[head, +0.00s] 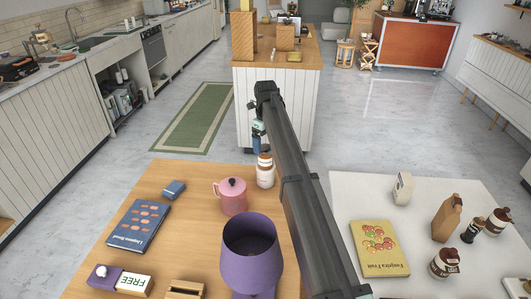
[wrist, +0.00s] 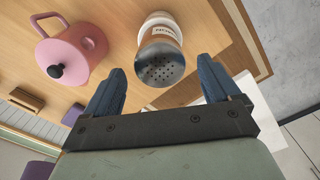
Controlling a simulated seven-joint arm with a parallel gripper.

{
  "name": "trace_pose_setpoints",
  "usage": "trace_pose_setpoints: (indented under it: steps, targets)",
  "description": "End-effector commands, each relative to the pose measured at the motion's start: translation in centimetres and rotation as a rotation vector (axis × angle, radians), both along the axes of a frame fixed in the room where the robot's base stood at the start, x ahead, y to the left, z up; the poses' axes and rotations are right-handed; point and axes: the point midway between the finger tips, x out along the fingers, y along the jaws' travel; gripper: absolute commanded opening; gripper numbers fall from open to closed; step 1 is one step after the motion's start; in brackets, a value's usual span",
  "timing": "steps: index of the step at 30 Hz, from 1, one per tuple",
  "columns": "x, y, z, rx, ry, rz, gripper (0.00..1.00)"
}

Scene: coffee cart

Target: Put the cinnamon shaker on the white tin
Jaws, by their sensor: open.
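The cinnamon shaker (wrist: 160,62) shows in the wrist view with its perforated metal lid towards the camera and a brown body with a pale label behind it. A white rim, apparently the white tin (wrist: 153,19), shows just beyond it. In the head view the shaker (head: 264,160) appears to stand upright on the white tin (head: 265,178); their contact is too small to make out. My gripper (wrist: 162,70) is open and empty, its blue fingers apart on either side of the lid in the picture. In the head view my gripper (head: 259,140) is just above and behind the shaker.
A pink pot (head: 232,198) stands close to the left of the tin, and a purple lamp-like object (head: 250,245) is nearer. A blue book (head: 139,226) lies at the left. The white table (head: 345,190) at the right holds a yellow book (head: 379,250) and several containers.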

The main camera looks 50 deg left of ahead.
Motion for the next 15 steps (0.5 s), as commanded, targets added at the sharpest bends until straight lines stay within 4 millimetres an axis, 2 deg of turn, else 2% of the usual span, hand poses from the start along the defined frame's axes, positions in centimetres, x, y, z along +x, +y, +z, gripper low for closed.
trace_pose_setpoints:
  steps: [1, 6, 15]
  targets:
    - [0.0, 0.1, 1.0, 0.001, -0.001, 0.000, 0.90]
    - [0.0, 0.1, 3.3, 0.001, -0.001, 0.000, 0.90]
    - [0.0, 0.0, 4.7, -0.001, 0.001, 0.000, 0.90]
